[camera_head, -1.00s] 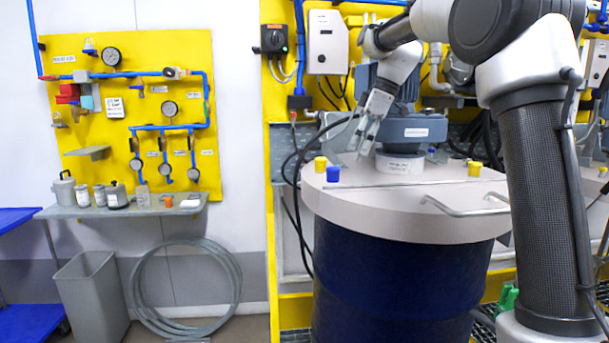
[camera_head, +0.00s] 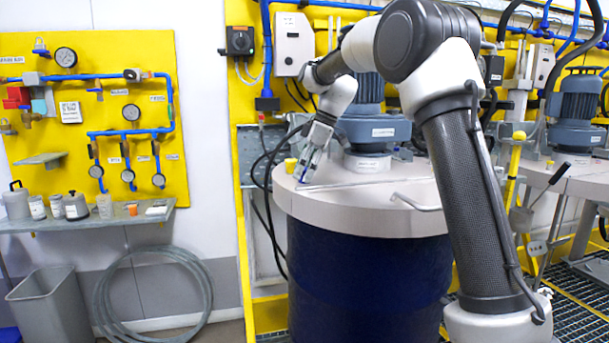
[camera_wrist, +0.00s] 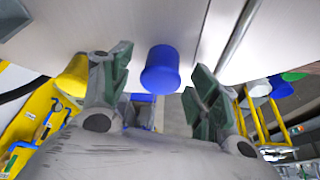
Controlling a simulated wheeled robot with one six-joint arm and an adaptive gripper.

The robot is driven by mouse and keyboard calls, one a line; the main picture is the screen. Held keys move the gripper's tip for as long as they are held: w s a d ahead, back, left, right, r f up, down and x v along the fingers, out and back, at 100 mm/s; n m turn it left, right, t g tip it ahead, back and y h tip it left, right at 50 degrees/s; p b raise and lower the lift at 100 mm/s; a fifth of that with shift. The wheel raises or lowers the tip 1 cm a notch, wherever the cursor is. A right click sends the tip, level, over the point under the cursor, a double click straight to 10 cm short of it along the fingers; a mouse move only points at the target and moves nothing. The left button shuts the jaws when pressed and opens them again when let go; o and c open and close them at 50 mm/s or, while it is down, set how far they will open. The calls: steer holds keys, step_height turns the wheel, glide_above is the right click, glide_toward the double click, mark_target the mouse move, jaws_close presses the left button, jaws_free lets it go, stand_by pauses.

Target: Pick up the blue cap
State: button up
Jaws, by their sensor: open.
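The blue cap (camera_wrist: 160,72) stands on the light drum lid, between the two open fingers of my gripper (camera_wrist: 158,88) in the wrist view. A gap shows on each side of it, so the fingers do not grip it. In the head view my gripper (camera_head: 304,176) points down at the left part of the lid (camera_head: 330,205). There the blue cap (camera_head: 304,179) is mostly hidden by the fingers, with only a bit of blue showing.
A yellow cap (camera_head: 290,165) stands close to my gripper on its left and also shows in the wrist view (camera_wrist: 74,76). A thin metal rod (camera_head: 365,183) lies across the lid. A grey-blue motor unit (camera_head: 372,130) rises behind.

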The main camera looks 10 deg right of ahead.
steer(key=c, duration=0.9)
steer(key=shift+o, duration=0.2)
steer(key=shift+r, duration=0.1)
step_height(320, 180, up, 10)
steer(key=shift+f, duration=0.25)
steer(key=shift+r, duration=0.2)
